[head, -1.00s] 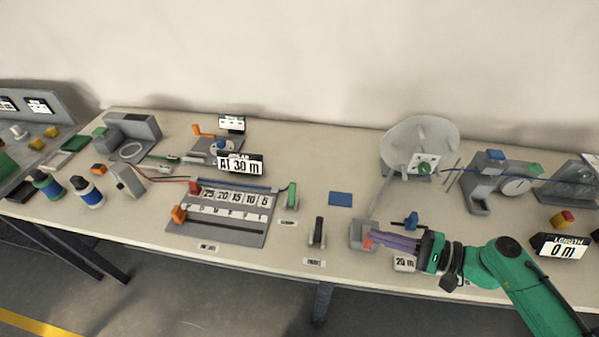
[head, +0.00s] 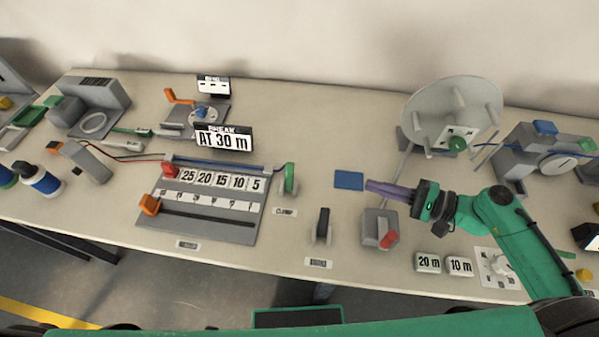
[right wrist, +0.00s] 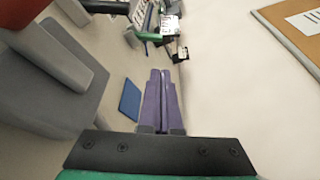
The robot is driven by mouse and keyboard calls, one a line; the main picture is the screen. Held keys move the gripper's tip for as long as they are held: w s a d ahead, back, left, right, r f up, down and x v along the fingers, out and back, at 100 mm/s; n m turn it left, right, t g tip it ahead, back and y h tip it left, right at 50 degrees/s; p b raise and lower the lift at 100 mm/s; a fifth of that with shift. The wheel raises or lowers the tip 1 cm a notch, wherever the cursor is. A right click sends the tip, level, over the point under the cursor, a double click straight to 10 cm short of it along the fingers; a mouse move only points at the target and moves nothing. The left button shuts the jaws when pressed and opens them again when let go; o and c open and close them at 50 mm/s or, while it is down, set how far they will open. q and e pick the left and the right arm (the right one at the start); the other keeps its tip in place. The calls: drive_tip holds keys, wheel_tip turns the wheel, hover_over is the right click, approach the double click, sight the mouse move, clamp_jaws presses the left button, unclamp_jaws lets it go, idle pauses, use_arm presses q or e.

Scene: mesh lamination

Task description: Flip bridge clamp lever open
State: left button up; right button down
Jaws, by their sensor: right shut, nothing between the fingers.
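A green upright lever (head: 290,178) stands on a small grey base at the right end of the grey numbered board, behind a tag that reads CLAMP (head: 285,212). It looks like the clamp lever and stands upright. My right gripper (head: 368,186) is shut and empty. Its purple fingers point left, beside the blue pad and apart from the green lever. In the right wrist view the purple fingers (right wrist: 160,75) point toward the green lever (right wrist: 150,22). My left gripper is not in view.
A black lever (head: 322,222) stands between the board (head: 210,225) and a grey block with a red-tipped lever (head: 388,240). A blue pad (head: 349,180) lies flat. A grey reel (head: 450,105) stands behind my right arm. Bare table lies behind the pad.

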sight(289, 177)
drive_tip(key=shift+f+b, duration=0.4)
drive_tip(key=shift+f, duration=0.55)
drive_tip(key=shift+w+f, duration=0.15)
drive_tip(key=shift+w, duration=0.15)
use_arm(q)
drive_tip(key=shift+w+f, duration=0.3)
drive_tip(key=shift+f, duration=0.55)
use_arm(e)
drive_tip(key=shift+a, duration=0.1)
drive_tip(key=p+x, duration=0.4)
drive_tip(key=x, duration=1.5)
drive_tip(key=shift+w+a+f, duration=0.1)
drive_tip(key=shift+w+a, duration=0.1)
drive_tip(key=shift+a, duration=0.15)
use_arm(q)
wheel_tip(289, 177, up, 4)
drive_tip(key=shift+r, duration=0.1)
